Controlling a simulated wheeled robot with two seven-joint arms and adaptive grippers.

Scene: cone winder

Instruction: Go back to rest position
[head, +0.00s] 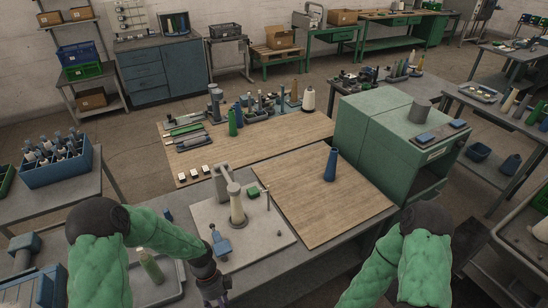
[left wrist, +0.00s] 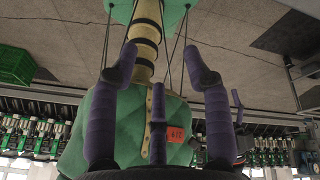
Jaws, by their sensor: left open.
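My left arm comes in from the left in the head view, bent, with its green padded sleeve. My left gripper (head: 217,292) is low in that view, near the front edge of the workbench (head: 262,262), and is only partly seen. In the left wrist view my left gripper (left wrist: 162,55) has its purple fingers spread, with nothing between them. My right arm shows at the lower right of the head view, in front of the bench. Its gripper is out of the picture.
A green cabinet (head: 375,138) stands to the right. A tray (head: 158,282) with a pale green bottle (head: 151,266) lies beside my left forearm.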

